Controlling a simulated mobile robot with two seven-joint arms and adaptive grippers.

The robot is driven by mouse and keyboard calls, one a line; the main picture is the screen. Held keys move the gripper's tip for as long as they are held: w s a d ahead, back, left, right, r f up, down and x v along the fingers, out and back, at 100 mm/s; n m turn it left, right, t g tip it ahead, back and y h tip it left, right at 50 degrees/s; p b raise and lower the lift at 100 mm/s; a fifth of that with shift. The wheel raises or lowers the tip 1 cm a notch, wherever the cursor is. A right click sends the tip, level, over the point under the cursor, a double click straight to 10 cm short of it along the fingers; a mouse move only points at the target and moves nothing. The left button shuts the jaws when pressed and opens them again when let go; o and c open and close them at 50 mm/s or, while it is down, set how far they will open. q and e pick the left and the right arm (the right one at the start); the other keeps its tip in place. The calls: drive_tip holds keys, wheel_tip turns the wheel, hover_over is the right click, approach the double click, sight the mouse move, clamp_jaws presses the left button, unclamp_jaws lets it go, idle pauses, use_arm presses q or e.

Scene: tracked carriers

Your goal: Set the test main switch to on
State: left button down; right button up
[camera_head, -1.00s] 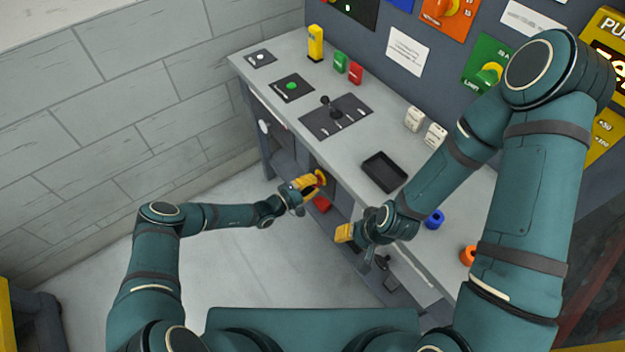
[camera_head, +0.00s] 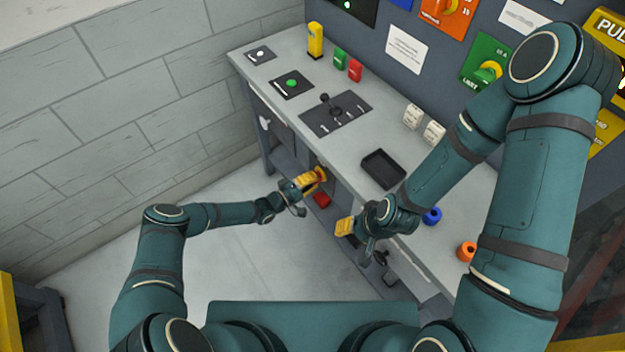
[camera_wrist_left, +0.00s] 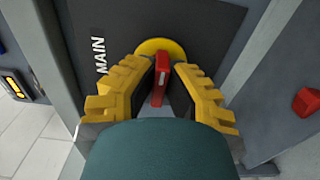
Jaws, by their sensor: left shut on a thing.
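The main switch shows in the left wrist view as a red handle (camera_wrist_left: 161,82) on a yellow round plate (camera_wrist_left: 161,47), beside the word MAIN on a dark panel (camera_wrist_left: 120,25). The handle runs nearly upright in that picture, roughly along the line of the lettering. My left gripper (camera_wrist_left: 160,85) is shut on the handle, one yellow finger on each side. In the head view this left gripper (camera_head: 314,182) is at the bench's front, below the top, and mostly hides the switch. My right gripper (camera_head: 343,227) is near the bench's front edge; its jaw opening is unclear.
The grey bench top (camera_head: 265,90) holds a black tray (camera_head: 383,169), a joystick panel (camera_head: 335,114) and blue (camera_head: 432,216) and orange (camera_head: 467,252) rings. A red block (camera_head: 321,200) is just below my left gripper. Open floor (camera_head: 240,270) lies before the bench.

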use_arm(q)
drive_tip(key=c, duration=1)
unclamp_jaws()
drive_tip(key=v, duration=1.2)
